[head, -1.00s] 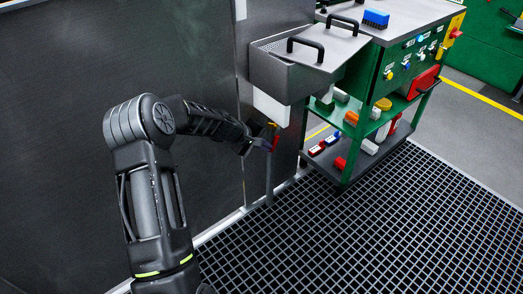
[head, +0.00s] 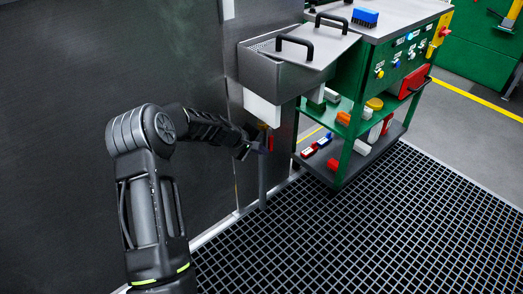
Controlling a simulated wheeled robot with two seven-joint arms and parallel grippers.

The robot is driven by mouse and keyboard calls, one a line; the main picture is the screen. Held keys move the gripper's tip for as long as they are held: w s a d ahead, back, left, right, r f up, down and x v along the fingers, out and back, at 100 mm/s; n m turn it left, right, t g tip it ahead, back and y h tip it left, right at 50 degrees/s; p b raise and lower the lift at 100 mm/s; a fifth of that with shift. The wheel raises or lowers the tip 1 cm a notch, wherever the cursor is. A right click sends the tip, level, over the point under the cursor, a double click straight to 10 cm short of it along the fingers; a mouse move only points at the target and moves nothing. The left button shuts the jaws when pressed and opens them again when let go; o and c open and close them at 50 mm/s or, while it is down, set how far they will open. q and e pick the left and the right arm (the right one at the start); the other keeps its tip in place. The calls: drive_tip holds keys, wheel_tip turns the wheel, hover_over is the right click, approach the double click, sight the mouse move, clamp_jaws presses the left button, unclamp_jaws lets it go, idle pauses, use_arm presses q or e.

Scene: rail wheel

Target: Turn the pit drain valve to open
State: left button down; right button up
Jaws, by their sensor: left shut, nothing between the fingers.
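My left arm reaches in from the left, and my left gripper (head: 249,149) is at the valve's top, shut with nothing held. The gripper partly hides the valve, so the handle's angle and whether the fingers touch it cannot be told. My right gripper is not in view.
A steel box with black-handled lids (head: 290,64) overhangs just above the valve. A green cart (head: 349,150) with shelved items stands to the right. Black floor grating (head: 370,235) lies clear in front. A dark wall panel (head: 80,80) fills the left.

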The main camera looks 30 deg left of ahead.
use_arm(q)
drive_tip(key=shift+r, duration=0.1)
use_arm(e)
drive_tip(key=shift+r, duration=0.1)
use_arm(q)
drive_tip(key=shift+r+p, duration=0.55)
drive_tip(key=shift+r, duration=0.15)
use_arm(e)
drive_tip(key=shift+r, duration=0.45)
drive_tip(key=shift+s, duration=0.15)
